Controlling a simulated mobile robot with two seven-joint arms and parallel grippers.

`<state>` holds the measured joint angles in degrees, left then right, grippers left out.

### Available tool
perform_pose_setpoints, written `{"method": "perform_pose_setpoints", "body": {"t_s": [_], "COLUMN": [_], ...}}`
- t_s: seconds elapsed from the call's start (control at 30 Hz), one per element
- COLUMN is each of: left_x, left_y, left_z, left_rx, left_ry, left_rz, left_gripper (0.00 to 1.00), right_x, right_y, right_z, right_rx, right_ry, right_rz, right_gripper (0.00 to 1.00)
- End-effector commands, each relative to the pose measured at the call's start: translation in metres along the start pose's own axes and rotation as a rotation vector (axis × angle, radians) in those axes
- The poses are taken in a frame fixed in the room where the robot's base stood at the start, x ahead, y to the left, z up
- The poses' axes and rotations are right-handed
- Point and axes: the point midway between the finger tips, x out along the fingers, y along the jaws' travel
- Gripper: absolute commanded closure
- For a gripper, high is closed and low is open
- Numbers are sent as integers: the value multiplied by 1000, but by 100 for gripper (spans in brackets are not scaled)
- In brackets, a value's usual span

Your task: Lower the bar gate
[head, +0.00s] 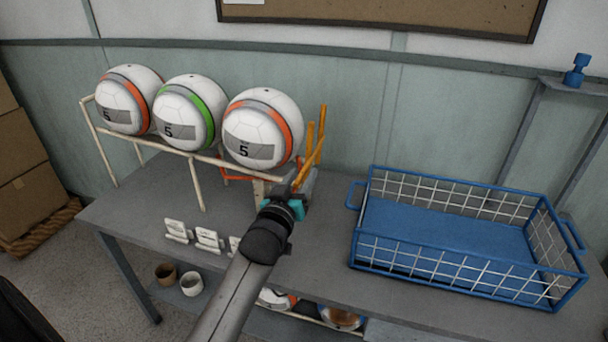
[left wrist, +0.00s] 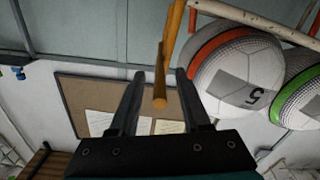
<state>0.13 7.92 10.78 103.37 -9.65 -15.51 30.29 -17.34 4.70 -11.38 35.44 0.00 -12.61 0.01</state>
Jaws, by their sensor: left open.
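The bar gate (head: 312,160) is a yellow-orange bar at the right end of the cream ball rack, beside an upright post of the same colour. It stands raised and tilted next to the rightmost orange-striped ball (head: 262,128). My left gripper (head: 303,183) is at the gate's near, lower part and hides some of it. In the left wrist view, the open fingers (left wrist: 158,85) lie on either side of the gate's round-ended bar (left wrist: 160,92), with gaps showing on both sides. Contact cannot be told. My right gripper is in neither view.
A green-striped ball (head: 190,112) and another orange-striped ball (head: 125,100) share the rack (head: 200,188). A blue wire basket (head: 470,292) stands on the table to the right. White cards (head: 208,240) stand at the table's front edge. Bare table lies between rack and basket.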

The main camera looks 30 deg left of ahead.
Motion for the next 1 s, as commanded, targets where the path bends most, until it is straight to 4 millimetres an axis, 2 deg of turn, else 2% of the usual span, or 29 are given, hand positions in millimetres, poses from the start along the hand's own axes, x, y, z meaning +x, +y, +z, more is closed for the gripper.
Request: {"method": "perform_pose_setpoints", "body": {"t_s": [0.2,0.57,1.0], "left_x": [19,22,22], "left_y": [0,0,0], "left_z": [1,0,0], "left_rx": [0,0,0], "left_ry": [-1,-1,-1], "left_rz": [1,0,0], "left_gripper": [53,53,100], "right_x": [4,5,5], "right_y": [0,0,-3], "right_z": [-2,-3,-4], "right_rx": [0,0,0], "right_ry": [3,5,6], "right_rz": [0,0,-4], "right_gripper": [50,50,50]}}
